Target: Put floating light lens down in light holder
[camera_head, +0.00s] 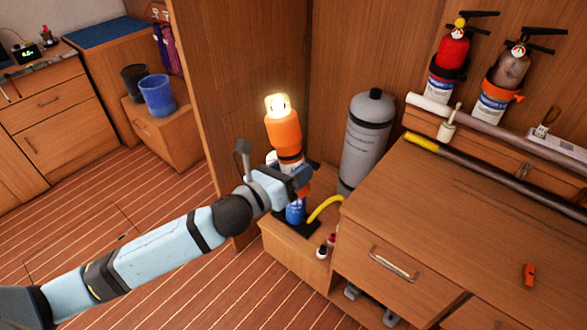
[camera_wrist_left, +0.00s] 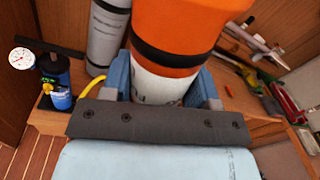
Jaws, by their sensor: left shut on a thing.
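The floating light (camera_head: 284,134) is an orange and white cylinder with a black band and a glowing lens (camera_head: 278,104) at its top. It stands nearly upright, lens up, above the low wooden shelf. My left gripper (camera_head: 297,182) is shut around its lower white part. In the left wrist view the orange body (camera_wrist_left: 180,22) fills the upper middle, and the blue fingers of my left gripper (camera_wrist_left: 163,85) press on both sides of its white part. The light's lower end is hidden by the gripper. I cannot make out the light holder. My right gripper is out of view.
A grey gas cylinder (camera_head: 367,140) stands right behind the light. A blue and black device (camera_head: 295,213) with a yellow hose (camera_head: 325,206) and small bottles (camera_head: 322,252) are on the low shelf (camera_head: 285,243). The wooden counter (camera_head: 470,215) is to the right. Fire extinguishers (camera_head: 453,55) hang behind.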

